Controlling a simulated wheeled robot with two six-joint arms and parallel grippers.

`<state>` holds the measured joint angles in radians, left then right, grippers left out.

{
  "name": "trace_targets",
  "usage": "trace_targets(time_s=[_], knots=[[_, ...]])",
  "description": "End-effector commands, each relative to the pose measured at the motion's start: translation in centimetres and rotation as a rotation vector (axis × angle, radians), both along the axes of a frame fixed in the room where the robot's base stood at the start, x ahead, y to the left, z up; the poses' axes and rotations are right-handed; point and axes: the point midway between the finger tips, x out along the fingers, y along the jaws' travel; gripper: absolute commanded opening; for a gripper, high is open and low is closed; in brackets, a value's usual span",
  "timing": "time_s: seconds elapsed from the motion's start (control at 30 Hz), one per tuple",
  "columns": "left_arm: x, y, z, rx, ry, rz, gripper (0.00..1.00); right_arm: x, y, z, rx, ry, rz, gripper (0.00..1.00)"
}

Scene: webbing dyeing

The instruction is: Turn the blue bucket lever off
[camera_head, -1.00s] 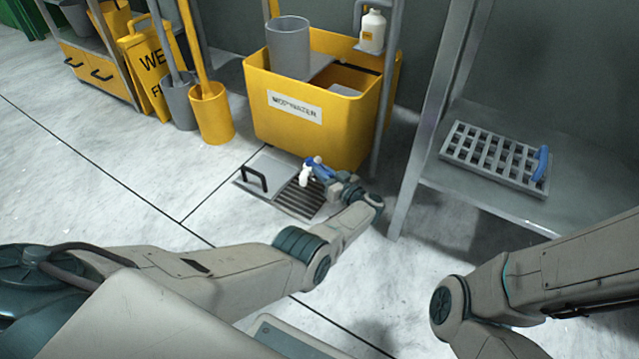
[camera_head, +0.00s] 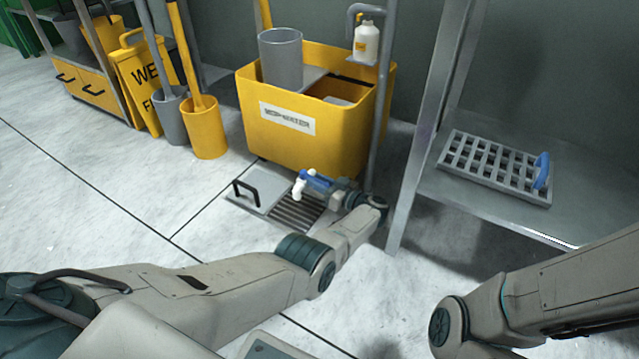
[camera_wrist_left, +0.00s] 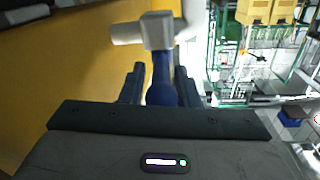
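The blue lever (camera_head: 318,179) is on a white tap (camera_head: 298,187) low at the front of the yellow bucket (camera_head: 310,143), above a floor drain. My left gripper (camera_head: 330,186) reaches it from the right; its fingers are small and partly hidden here. In the left wrist view, the blue lever (camera_wrist_left: 162,72) stands between the two dark fingers of my left gripper (camera_wrist_left: 160,83). A narrow gap shows beside the lever near the fingertips, so the gripper looks open around it. Contact lower down is unclear. My right gripper is out of view.
A drain grate (camera_head: 296,213) and a plate with a black handle (camera_head: 260,186) lie below the tap. A metal post (camera_head: 378,120) stands close right of the bucket. A shelf with a grey rack (camera_head: 495,167) is at the right.

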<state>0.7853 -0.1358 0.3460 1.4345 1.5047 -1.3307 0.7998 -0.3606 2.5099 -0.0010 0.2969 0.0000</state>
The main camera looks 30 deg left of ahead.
Motion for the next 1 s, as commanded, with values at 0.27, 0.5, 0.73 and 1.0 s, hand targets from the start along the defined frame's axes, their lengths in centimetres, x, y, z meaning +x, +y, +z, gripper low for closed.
trace_targets(time_s=[0.27, 0.5, 0.73, 1.0], knots=[[-0.1, -0.1, -0.1, 0.001, 0.002, 0.001, 0.39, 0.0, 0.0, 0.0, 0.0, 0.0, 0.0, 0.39], [-0.2, -0.1, 0.2, 0.003, 0.002, -0.035, 0.39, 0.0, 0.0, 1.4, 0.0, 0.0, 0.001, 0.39], [-0.4, 0.1, 0.6, 0.004, 0.004, -0.15, 0.39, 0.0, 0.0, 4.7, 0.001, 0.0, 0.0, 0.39], [-1.2, 0.5, 0.6, 0.004, 0.003, -0.302, 0.39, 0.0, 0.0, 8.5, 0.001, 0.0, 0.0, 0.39]])
